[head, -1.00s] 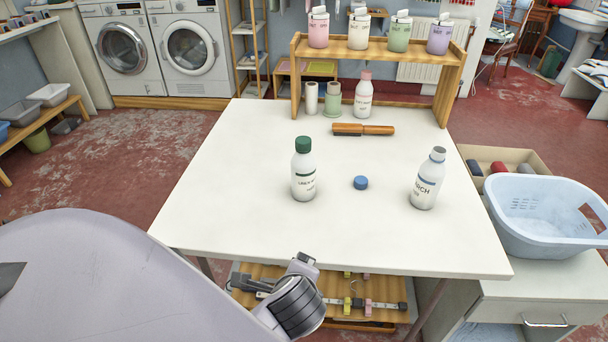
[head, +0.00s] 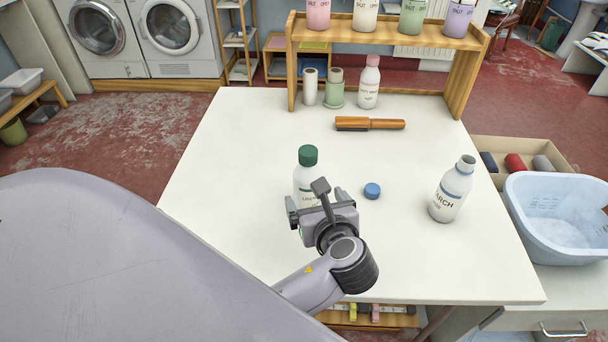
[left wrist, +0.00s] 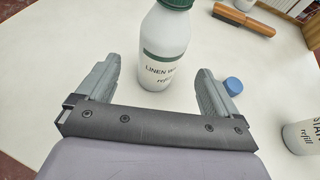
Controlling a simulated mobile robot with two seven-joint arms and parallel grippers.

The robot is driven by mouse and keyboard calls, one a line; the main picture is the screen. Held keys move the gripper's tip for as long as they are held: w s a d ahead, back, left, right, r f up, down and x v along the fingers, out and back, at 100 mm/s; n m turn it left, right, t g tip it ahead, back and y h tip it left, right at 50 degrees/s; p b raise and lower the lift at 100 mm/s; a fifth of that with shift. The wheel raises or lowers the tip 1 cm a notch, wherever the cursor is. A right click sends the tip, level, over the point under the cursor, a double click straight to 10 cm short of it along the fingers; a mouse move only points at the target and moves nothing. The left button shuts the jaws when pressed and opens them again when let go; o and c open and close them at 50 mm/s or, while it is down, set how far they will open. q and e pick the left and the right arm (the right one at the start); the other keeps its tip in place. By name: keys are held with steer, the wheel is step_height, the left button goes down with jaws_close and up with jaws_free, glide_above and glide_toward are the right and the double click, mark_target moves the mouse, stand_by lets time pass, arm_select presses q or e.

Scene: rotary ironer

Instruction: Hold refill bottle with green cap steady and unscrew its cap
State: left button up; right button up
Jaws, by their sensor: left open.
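The white refill bottle (head: 303,178) stands upright on the table with its green cap (head: 308,155) on. My left gripper (head: 318,208) is open in front of it, and partly hides its lower body in the head view. In the left wrist view the bottle (left wrist: 164,50) stands ahead of and between the two spread fingers (left wrist: 158,95); a gap shows on both sides, and the fingers do not touch it. Its label reads "LINEN" and "refill"; the cap's top is cut off there. My right gripper is not in view.
A loose blue cap (head: 372,191) lies right of the bottle. An open starch bottle (head: 452,189) stands further right. A wooden-handled brush (head: 370,124) lies behind, before a wooden shelf (head: 388,37). A light blue basket (head: 560,215) is beyond the table's right edge.

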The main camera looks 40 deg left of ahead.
arm_select(q)
steer(key=x, duration=0.5)
steer(key=b+x, duration=0.1)
steer(key=x, duration=0.1)
steer(key=shift+w+a+r, duration=0.15)
steer(key=shift+w+r, duration=0.1)
steer(key=shift+r, duration=0.05)
steer(key=c, duration=1)
